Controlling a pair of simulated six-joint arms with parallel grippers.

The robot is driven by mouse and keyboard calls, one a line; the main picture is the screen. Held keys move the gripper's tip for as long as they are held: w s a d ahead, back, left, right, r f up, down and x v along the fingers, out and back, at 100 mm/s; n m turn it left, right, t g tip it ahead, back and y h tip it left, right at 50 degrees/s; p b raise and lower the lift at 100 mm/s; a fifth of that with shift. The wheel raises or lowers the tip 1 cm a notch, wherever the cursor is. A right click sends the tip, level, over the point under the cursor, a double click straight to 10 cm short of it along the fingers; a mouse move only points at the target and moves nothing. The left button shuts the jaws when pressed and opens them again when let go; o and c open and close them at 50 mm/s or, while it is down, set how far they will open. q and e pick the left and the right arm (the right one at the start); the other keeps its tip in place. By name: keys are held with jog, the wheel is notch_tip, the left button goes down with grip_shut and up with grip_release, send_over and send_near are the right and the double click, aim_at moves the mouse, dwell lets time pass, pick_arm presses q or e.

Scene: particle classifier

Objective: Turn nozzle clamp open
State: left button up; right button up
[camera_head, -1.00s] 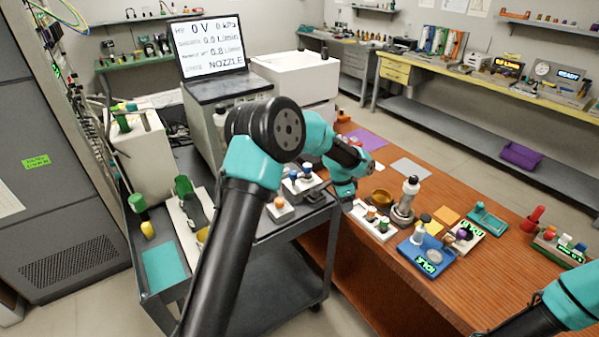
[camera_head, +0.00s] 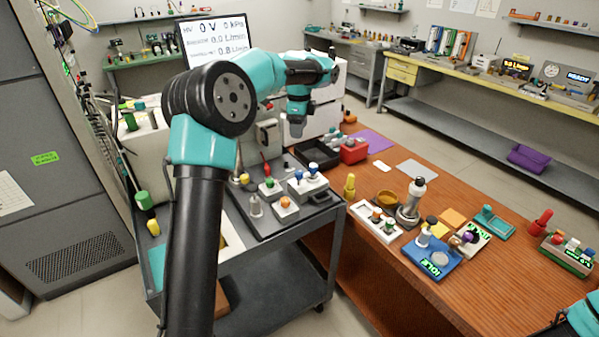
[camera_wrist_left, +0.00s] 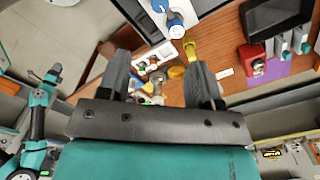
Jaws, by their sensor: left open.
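I cannot pick out the nozzle clamp with certainty. A grey box-shaped instrument (camera_head: 268,137) stands on the cart behind my left arm, partly hidden by it. A small red-topped piece (camera_head: 266,169) stands in front of it. My left gripper (camera_head: 296,128) points down in front of a white cabinet, above the back of the cart area, at the right of the instrument. In the left wrist view its two fingers (camera_wrist_left: 158,70) are spread, with nothing between them. Of my right arm only a teal part shows at the lower right edge; its gripper is out of view.
The monitor (camera_head: 214,38) is partly covered by my left arm. The dark cart tray (camera_head: 262,228) carries small blocks with coloured knobs.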

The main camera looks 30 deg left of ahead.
aim_at(299, 172)
pick_arm(q)
notch_tip(299, 172, down, 17)
jog(key=shift+f, duration=0.15)
dwell(0.5)
jog(key=shift+c, duration=0.3)
jog(key=c, duration=0.9)
jog(key=shift+o, duration=0.2)
